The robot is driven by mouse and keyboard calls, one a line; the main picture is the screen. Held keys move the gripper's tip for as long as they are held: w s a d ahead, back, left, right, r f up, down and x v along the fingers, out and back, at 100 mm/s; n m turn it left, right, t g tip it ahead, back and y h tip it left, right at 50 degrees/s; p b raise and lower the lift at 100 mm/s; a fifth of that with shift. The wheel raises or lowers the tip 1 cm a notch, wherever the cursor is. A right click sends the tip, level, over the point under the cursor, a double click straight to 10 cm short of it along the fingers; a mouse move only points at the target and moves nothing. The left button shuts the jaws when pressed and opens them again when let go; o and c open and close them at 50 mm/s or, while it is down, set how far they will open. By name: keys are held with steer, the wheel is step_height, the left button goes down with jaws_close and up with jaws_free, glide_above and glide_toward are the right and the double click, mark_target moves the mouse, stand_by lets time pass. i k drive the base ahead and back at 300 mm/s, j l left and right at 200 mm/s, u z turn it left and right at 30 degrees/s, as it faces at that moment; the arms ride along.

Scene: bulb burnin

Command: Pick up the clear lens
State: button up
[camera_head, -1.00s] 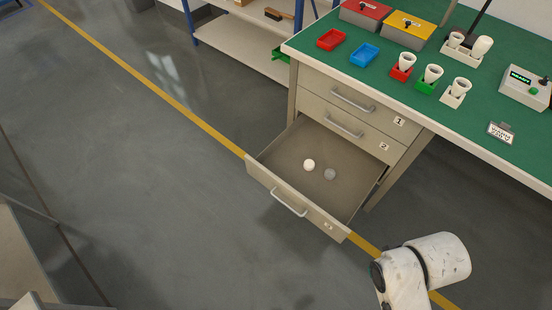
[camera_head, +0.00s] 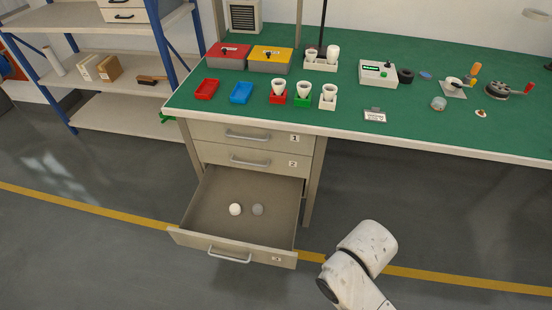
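The open bottom drawer (camera_head: 220,187), marked 3, holds two small round pieces that lie side by side. One is white and opaque (camera_head: 235,209). The other is greyish and see-through, and looks like the clear lens (camera_head: 257,210); it lies just right of the white one. My gripper is outside the picture. Only a white, scuffed part of my arm shows at the lower right, to the right of the drawer and apart from it.
The green-topped bench (camera_head: 430,129) stands above the drawers, with a red tray (camera_head: 206,89), a blue tray (camera_head: 241,92), several bulb holders and a tester box (camera_head: 379,73). A blue-posted shelf (camera_head: 125,112) stands left. The floor before the drawer is clear.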

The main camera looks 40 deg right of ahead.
mark_target(437, 104)
steer(key=z, duration=1.75)
steer(key=j+z, duration=0.25)
steer(key=j, duration=0.2)
steer(key=i+j+z, duration=0.1)
steer(key=j+z, duration=0.2)
steer(key=j, duration=0.15)
